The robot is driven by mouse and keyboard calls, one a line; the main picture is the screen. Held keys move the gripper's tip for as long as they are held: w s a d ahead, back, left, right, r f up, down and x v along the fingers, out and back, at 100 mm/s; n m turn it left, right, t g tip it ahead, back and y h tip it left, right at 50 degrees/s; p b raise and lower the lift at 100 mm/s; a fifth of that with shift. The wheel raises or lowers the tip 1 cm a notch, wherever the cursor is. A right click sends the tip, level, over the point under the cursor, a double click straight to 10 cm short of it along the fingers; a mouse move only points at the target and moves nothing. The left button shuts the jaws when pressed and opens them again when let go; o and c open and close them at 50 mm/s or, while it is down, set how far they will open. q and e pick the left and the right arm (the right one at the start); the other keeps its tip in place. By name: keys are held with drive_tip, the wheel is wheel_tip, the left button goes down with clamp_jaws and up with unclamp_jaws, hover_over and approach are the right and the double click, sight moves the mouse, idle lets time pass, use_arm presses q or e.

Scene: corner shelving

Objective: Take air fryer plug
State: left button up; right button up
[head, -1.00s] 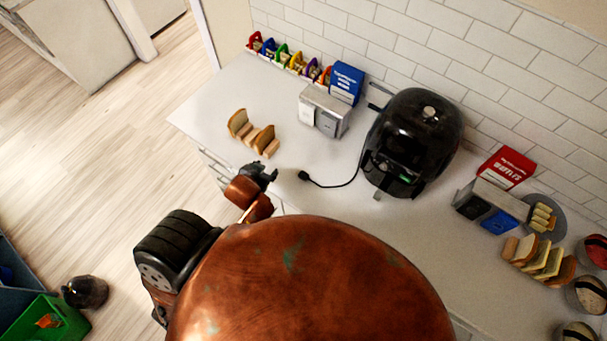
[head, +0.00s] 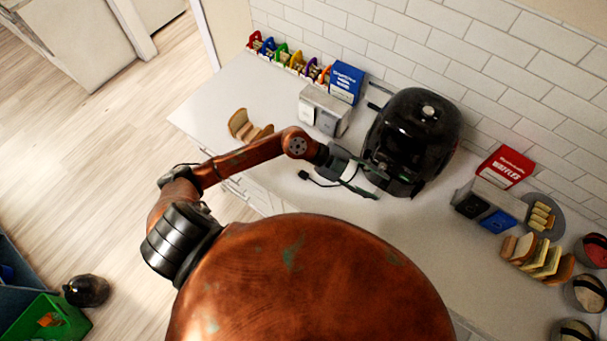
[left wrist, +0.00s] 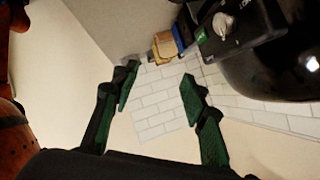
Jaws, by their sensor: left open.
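The black air fryer (head: 412,140) stands on the white counter against the tiled wall. Its black plug (head: 303,175) lies on the counter to its left, with the cord running toward the fryer. My left gripper (head: 372,180) is over the counter at the fryer's lower front left, to the right of the plug, and partly covers the cord. The left wrist view shows its two green-black fingers (left wrist: 158,76) spread wide with nothing between them. The fryer (left wrist: 285,65) fills the upper right there; I cannot make out the plug in that view. My right gripper is not in view.
A silver toaster (head: 323,110) and blue box (head: 346,82) stand behind my left arm, near bread slices (head: 240,124). A second toaster (head: 486,206), a red waffle box (head: 505,168) and more bread (head: 540,256) are at the right.

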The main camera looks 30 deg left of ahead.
use_arm(q)
drive_tip(key=a+f+g+y, duration=0.1)
drive_tip(key=a+f+y, duration=0.3)
drive_tip(key=a+f, duration=0.15)
drive_tip(key=n+g+y, duration=0.2)
drive_tip(key=n+y, duration=0.1)
drive_tip(key=y, duration=0.5)
hover_over(302, 173)
drive_tip(key=f, duration=0.7)
drive_tip(key=shift+s+d+f, duration=0.3)
drive_tip(key=shift+d, duration=0.05)
drive_tip(key=shift+a+f+n, duration=0.2)
drive_tip(key=shift+f+n, duration=0.1)
drive_tip(key=f, duration=0.2)
drive_tip(key=f+p, duration=0.1)
drive_tip(key=f, duration=0.1)
drive_tip(key=f+p, duration=0.1)
drive_tip(key=f, duration=0.1)
drive_tip(key=shift+w+a, duration=0.15)
drive_tip(key=shift+w, duration=0.15)
drive_tip(key=shift+f+p, duration=0.3)
drive_tip(key=shift+f, duration=0.15)
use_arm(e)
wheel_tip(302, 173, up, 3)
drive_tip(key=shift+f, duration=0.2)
use_arm(q)
clamp_jaws()
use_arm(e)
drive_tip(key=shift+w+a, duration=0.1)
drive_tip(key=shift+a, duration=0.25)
